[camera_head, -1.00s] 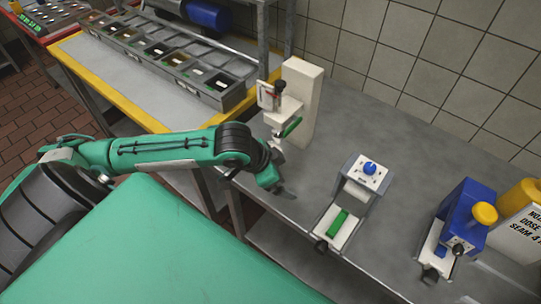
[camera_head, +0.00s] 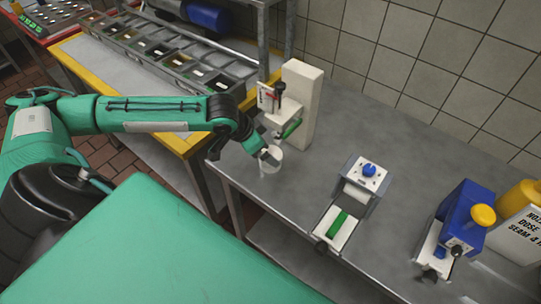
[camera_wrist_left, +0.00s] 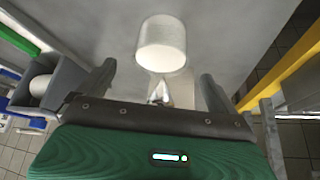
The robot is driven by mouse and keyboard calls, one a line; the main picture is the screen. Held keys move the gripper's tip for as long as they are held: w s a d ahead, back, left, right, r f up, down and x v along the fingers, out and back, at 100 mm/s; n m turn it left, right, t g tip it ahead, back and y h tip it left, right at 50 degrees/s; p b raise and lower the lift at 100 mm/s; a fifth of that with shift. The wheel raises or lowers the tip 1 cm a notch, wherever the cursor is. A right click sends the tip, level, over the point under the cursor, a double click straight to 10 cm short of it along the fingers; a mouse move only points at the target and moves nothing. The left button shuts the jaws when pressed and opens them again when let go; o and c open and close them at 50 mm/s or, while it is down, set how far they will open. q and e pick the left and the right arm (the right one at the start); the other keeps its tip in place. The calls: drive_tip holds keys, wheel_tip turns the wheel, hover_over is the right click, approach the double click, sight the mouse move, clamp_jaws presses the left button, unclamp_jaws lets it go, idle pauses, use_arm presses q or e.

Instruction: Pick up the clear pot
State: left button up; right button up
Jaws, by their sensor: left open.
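The clear pot (camera_head: 267,166), a small whitish see-through cup, stands on the steel table near its front edge, just in front of the white upright machine. In the left wrist view the pot (camera_wrist_left: 162,40) is ahead of my open fingers and roughly centred between them. My left gripper (camera_head: 268,156) is open at the pot and partly covers it in the head view. In the left wrist view the gripper (camera_wrist_left: 158,73) is empty, and I cannot tell whether it touches the pot. My right gripper is not in view.
The white upright machine (camera_head: 301,95) with a green part stands close behind the pot. A grey device with a blue knob (camera_head: 369,170) and a blue machine (camera_head: 466,208) stand to the right. A row of bins (camera_head: 168,58) lies at the back left.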

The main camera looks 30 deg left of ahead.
sight(274, 155)
use_arm(q)
drive_tip(key=shift+x, duration=0.85)
drive_tip(key=p+x, duration=0.1)
drive_tip(key=x, duration=0.3)
drive_tip(key=shift+w+d+f+p, duration=0.1)
drive_tip(key=shift+f+p, duration=0.15)
drive_tip(key=shift+p, duration=0.05)
drive_tip(key=shift+w+f, duration=0.15)
drive_tip(key=shift+f, duration=0.3)
drive_tip(key=c, duration=1.2)
drive_tip(key=shift+r+p, duration=0.15)
drive_tip(key=shift+p, duration=0.2)
